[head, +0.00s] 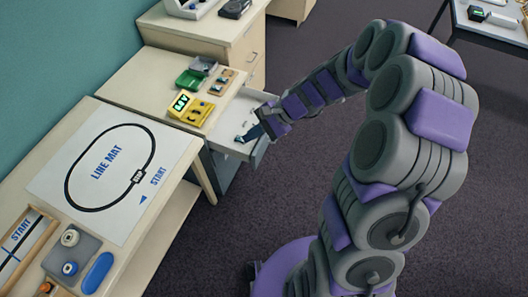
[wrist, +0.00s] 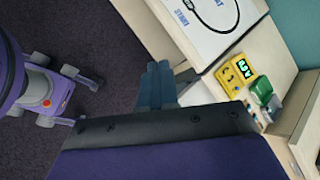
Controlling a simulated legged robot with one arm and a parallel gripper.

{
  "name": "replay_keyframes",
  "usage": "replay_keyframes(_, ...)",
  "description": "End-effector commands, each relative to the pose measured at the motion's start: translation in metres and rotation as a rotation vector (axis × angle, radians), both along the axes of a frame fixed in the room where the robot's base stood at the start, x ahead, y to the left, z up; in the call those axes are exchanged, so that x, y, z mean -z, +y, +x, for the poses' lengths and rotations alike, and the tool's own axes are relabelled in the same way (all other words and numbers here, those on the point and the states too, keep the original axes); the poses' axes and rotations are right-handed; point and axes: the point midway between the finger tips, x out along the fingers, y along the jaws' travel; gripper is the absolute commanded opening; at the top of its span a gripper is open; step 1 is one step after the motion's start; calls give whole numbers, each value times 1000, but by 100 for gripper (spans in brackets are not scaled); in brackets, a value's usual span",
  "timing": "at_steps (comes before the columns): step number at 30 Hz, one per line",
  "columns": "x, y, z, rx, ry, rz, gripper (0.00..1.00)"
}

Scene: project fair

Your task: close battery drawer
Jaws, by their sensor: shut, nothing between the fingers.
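The battery drawer (head: 236,108) is a white drawer pulled out from the wooden cabinet in the head view, with a few small dark items inside. My gripper (head: 245,136) is at the drawer's front end, over or just inside its opening; I cannot tell whether it touches the front panel. In the wrist view my gripper's fingers (wrist: 159,70) are together and hold nothing. The wrist housing hides most of the drawer there.
A yellow meter (head: 191,107) and a green box (head: 190,80) stand on the cabinet top (head: 135,80), above the drawer. The line mat table (head: 125,235) is at the left. Another drawer cabinet (head: 230,30) stands behind. Dark carpet (head: 300,75) is open to the right.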

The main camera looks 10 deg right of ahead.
Motion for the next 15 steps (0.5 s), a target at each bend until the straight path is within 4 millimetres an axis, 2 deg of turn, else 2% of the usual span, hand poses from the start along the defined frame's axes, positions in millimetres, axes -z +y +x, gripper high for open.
replay_keyframes(1,16,-4,12,57,33,21,0)
replay_keyframes(6,62,-22,53,258,121,68,0)
replay_keyframes(11,117,-48,81,453,220,100,0)
replay_keyframes(15,169,-79,98,630,301,111,0)
